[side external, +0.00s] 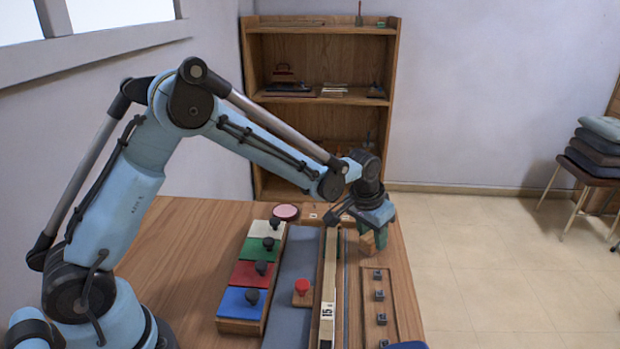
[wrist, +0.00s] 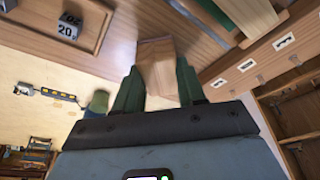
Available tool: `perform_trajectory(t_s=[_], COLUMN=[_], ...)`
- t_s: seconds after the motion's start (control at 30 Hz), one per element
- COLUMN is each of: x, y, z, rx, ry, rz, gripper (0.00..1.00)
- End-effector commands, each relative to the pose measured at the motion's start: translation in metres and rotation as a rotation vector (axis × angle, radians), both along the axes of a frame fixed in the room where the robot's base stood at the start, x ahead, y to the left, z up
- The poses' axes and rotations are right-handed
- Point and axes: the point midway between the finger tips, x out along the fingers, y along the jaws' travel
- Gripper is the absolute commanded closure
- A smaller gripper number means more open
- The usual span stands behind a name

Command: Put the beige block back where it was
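The beige block (wrist: 156,62) is a plain wooden block between the two green fingers of my gripper (wrist: 157,75) in the wrist view. The fingers lie against its two sides, and it reaches past their tips. In the side view the block (side external: 367,244) shows below my gripper (side external: 375,238), near the right edge of the wooden table (side external: 165,240). The gripper partly hides it there. I cannot tell whether its underside touches the table.
A wooden tray with several small dark weights (side external: 380,295) lies in front. A shelf (side external: 322,60) stands behind.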

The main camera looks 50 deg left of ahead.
Motion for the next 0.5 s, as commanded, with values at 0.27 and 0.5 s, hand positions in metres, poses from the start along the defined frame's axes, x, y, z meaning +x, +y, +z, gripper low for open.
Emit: perform_trajectory(t_s=[0.27,0.5], x=[0.0,0.0], y=[0.0,0.0], z=[0.0001,0.0032], rx=[0.0,0.0], ry=[0.0,0.0], rz=[0.0,0.0], gripper=[0.35,0.35])
